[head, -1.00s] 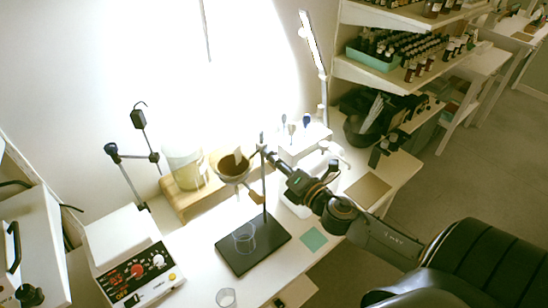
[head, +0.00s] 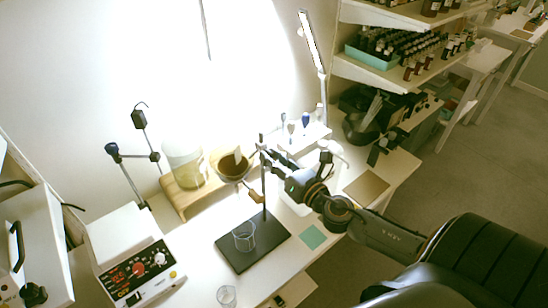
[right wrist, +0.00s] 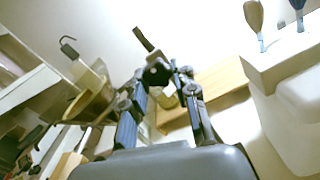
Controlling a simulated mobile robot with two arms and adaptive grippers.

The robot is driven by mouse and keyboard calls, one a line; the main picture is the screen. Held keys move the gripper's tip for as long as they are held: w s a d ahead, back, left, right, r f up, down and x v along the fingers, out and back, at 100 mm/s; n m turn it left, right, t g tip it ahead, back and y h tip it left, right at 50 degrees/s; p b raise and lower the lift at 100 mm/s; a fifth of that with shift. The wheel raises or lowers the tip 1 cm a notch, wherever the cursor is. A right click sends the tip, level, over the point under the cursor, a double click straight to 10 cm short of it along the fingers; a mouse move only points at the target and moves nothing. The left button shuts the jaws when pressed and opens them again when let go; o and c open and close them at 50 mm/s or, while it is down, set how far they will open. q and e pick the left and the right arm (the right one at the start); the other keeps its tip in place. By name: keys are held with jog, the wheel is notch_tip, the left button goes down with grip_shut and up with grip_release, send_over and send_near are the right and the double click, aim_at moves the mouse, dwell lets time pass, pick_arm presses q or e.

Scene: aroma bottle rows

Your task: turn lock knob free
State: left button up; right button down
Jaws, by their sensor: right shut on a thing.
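A retort stand has a dark base plate (head: 232,256) and a thin upright rod (head: 264,197). A ring on it carries a brownish funnel (head: 231,171) with pale paper inside. My right gripper (head: 266,157) reaches in from the right to the clamp at the upper rod. In the right wrist view its two fingers close at the dark clamp part (right wrist: 157,73), shut on the lock knob. The knob itself is mostly hidden by the fingers. A glass beaker (head: 244,236) stands on the base plate below the funnel. My left gripper is not in view.
A large jar (head: 184,164) stands on a wooden riser (head: 180,207) left of the funnel. A white rack with droppers (head: 305,138) is behind my right arm. A green square (head: 313,236) lies beside the base plate.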

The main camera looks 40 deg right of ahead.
dwell(0.5)
jog(key=c, duration=1)
grip_release()
jog(key=shift+c, duration=0.2)
jog(key=shift+s, duration=0.1)
jog(key=s, duration=1.1)
jog(key=shift+s+d, duration=0.4)
jog(key=shift+d, duration=0.05)
